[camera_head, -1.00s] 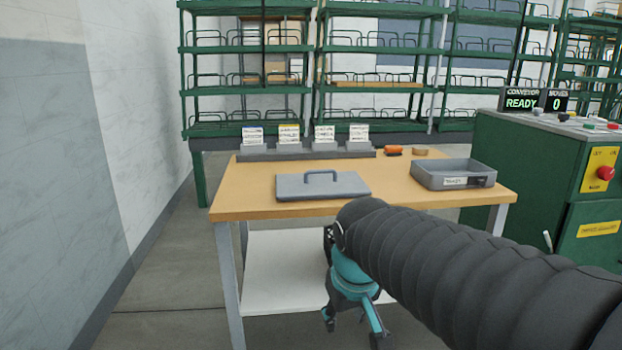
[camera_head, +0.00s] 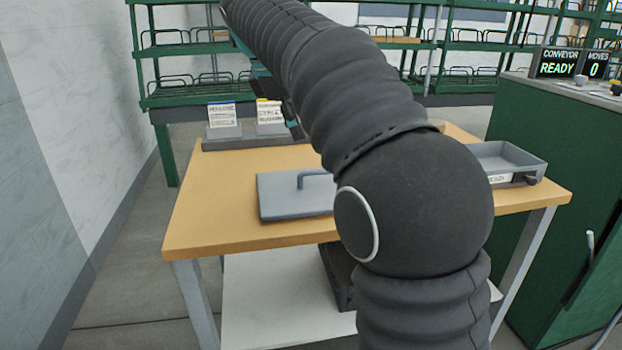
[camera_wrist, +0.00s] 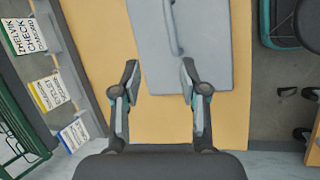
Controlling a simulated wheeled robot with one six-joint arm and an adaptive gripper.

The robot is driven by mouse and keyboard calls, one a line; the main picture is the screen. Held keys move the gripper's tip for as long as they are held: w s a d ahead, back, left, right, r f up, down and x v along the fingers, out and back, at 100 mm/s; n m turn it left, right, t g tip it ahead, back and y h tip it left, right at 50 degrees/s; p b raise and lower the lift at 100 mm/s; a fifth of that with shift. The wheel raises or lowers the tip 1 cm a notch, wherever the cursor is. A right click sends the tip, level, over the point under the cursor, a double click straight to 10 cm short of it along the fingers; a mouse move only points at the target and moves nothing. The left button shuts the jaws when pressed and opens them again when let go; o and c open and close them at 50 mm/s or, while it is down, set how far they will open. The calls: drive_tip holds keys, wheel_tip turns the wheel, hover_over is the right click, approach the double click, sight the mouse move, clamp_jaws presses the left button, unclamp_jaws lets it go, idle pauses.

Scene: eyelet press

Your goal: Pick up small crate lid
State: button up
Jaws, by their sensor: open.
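The small crate lid (camera_head: 285,197) is a flat grey rectangle lying on the wooden table, with a raised bar handle (camera_head: 312,176) on top. My arm covers its right part in the head view. In the wrist view the lid (camera_wrist: 212,40) is at the top, right of centre, with its handle (camera_wrist: 173,28) upright in the picture. My gripper (camera_wrist: 158,72) is open and empty over bare table and the lid's near edge. Its right finger overlaps the lid in the picture; contact cannot be told. In the head view the gripper is mostly hidden behind my arm.
A grey rack (camera_head: 240,141) with label cards stands along the table's back edge. A grey tray (camera_head: 515,160) sits at the table's right. A green conveyor cabinet (camera_head: 560,150) stands right of the table, green shelving (camera_head: 185,95) behind. The table's (camera_head: 205,215) left side is clear.

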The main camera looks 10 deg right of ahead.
drive_tip(key=d+f, duration=0.1)
drive_tip(key=f, duration=0.1)
drive_tip(key=d+f+n+b, duration=0.1)
drive_tip(key=f, duration=0.2)
drive_tip(key=d+f+n+b, duration=0.1)
drive_tip(key=d+f, duration=0.1)
drive_tip(key=shift+f+g, duration=0.3)
drive_tip(key=shift+g, duration=0.1)
drive_tip(key=shift+b+x, duration=0.55)
drive_tip(key=shift+x, duration=2.05)
drive_tip(key=shift+w+d+r, duration=0.1)
drive_tip(key=shift+r, duration=0.05)
clamp_jaws()
